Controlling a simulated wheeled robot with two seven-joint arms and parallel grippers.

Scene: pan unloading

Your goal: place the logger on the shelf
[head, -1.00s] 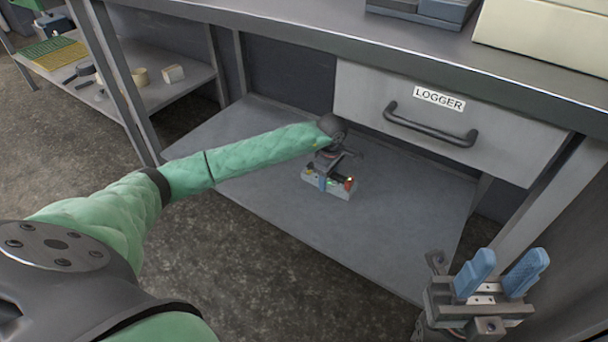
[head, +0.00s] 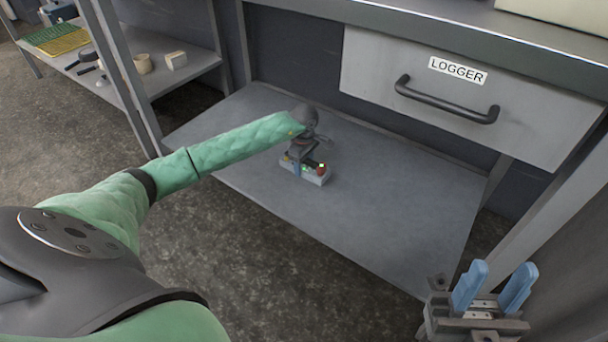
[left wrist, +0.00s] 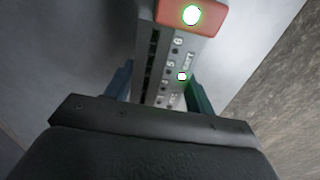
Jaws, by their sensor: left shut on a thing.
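The logger (head: 317,177) is a small grey box with a red end and lit lights. It is at the lower shelf (head: 390,215) under the workbench; whether it touches the shelf surface I cannot tell. My left gripper (head: 296,168) is shut on it, with the fingers on either side of its body. In the left wrist view the logger (left wrist: 167,62) shows its numbered face, a red end block and a bright light between the fingers. My right gripper (head: 492,290) has blue fingers spread apart and is empty at the lower right.
A grey drawer (head: 440,130) labelled LOGGER hangs shut above the shelf. A table leg (head: 565,215) stands by my right gripper. Another shelf at the left holds a yellow-green mat (head: 55,38) and small items. The shelf's right part is clear.

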